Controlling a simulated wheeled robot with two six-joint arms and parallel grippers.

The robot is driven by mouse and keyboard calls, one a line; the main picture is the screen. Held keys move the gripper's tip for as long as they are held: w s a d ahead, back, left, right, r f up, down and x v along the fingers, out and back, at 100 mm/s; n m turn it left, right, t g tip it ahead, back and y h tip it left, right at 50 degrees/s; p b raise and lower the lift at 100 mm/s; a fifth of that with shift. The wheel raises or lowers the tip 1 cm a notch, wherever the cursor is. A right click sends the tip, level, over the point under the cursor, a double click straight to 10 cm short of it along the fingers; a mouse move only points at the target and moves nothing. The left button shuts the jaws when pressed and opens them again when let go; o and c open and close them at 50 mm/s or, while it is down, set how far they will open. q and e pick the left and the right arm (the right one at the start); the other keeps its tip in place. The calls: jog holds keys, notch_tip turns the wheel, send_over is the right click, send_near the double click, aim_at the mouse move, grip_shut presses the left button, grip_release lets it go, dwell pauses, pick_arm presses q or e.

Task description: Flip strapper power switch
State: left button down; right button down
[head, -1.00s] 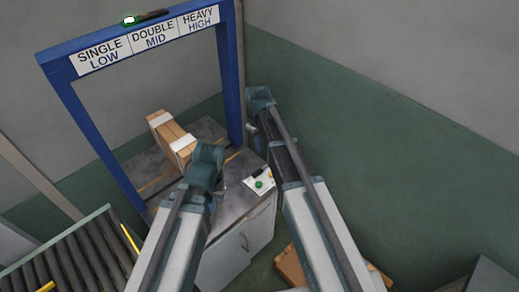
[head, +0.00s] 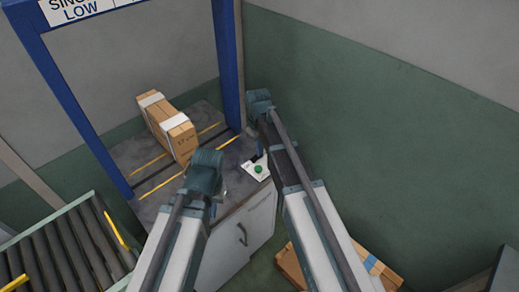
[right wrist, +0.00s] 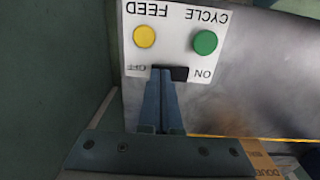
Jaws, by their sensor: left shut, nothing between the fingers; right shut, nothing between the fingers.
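The strapper is a grey table under a blue arch (head: 230,70). Its white control panel (head: 249,173) sits at the table's near right corner. In the right wrist view the panel appears upside down, with a yellow FEED button (right wrist: 144,36), a green CYCLE button (right wrist: 204,42) and a black power switch (right wrist: 180,73) between the ON and OFF labels. My right gripper (right wrist: 161,72) is shut and empty, its tips at the OFF-side end of the switch; I cannot tell whether they touch, or the switch's position. My left gripper (head: 222,193) is shut over the table's front edge, fingers mostly hidden.
A carton with white straps (head: 167,128) stands on the table under the arch. A roller conveyor (head: 65,250) is at the lower left. Another carton (head: 290,268) lies on the floor below my right arm. A green and grey wall (head: 400,150) closes the right side.

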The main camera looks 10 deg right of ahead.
aim_at(256, 158)
pick_arm(q)
jog(key=shift+f, duration=0.35)
pick_arm(e)
jog(key=shift+f, duration=0.35)
pick_arm(q)
jog(key=shift+r, duration=0.1)
pick_arm(e)
jog(key=shift+s+a+r, duration=0.1)
jog(key=shift+s+a, duration=0.05)
pick_arm(q)
jog(key=shift+r, duration=0.2)
pick_arm(e)
jog(key=shift+s+a+r, duration=0.2)
jog(key=shift+s+a, duration=0.05)
jog(key=shift+a, duration=0.25)
